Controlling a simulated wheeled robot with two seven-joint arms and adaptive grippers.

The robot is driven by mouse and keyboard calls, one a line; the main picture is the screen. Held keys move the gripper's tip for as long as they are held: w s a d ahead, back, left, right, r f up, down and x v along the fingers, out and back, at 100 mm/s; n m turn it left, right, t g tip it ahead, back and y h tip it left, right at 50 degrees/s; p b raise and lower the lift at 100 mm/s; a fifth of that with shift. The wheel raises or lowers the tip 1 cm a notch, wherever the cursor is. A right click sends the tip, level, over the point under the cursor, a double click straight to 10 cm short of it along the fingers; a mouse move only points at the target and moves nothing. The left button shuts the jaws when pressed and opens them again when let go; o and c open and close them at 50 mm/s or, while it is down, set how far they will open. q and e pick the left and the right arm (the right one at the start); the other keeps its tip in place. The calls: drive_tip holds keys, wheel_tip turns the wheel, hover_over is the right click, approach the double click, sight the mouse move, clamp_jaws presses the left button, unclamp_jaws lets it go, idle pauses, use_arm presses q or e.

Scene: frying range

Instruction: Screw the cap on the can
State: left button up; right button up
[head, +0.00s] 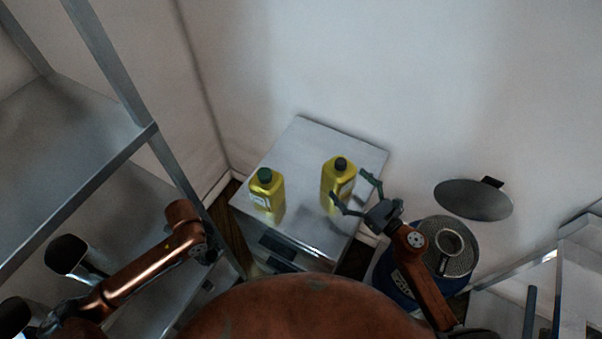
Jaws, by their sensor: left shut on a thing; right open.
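Two yellow cans stand upright on a steel-topped cabinet (300,140). The left can (272,192) has a dark green cap (264,174) on top. The right can (336,182) has a small dark top (341,163); I cannot tell whether it is a cap or a bare neck. My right gripper (353,189) is open, its fingers spread beside the right can on its right and near side; contact is unclear. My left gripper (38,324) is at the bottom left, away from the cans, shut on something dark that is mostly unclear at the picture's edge.
A metal shelf rack (70,150) stands at the left, with a dark cup-like object (65,253) near my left arm. A blue drum (395,282) with a perforated top stands right of the cabinet. A dark round lid (473,199) is by the wall. Bare cabinet top lies behind the cans.

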sight(339, 173)
use_arm(q)
drive_tip(key=shift+w+f, duration=0.1)
drive_tip(key=shift+w, duration=0.1)
use_arm(e)
drive_tip(key=shift+w+f, duration=0.15)
drive_tip(key=shift+w, duration=0.05)
use_arm(q)
drive_tip(key=shift+s+r, duration=0.2)
drive_tip(key=shift+r, duration=0.05)
use_arm(e)
drive_tip(key=shift+w+a+r, duration=0.15)
drive_tip(key=shift+r, duration=0.05)
use_arm(q)
drive_tip(key=shift+w+r+p, duration=0.15)
drive_tip(key=shift+r+p, duration=0.3)
drive_tip(key=shift+p, duration=0.1)
use_arm(e)
drive_tip(key=x, duration=0.3)
drive_tip(key=shift+w+f, duration=0.1)
drive_tip(key=shift+w, duration=0.35)
drive_tip(key=shift+w+a, duration=0.3)
drive_tip(key=shift+c, duration=0.3)
drive_tip(key=c, duration=1.3)
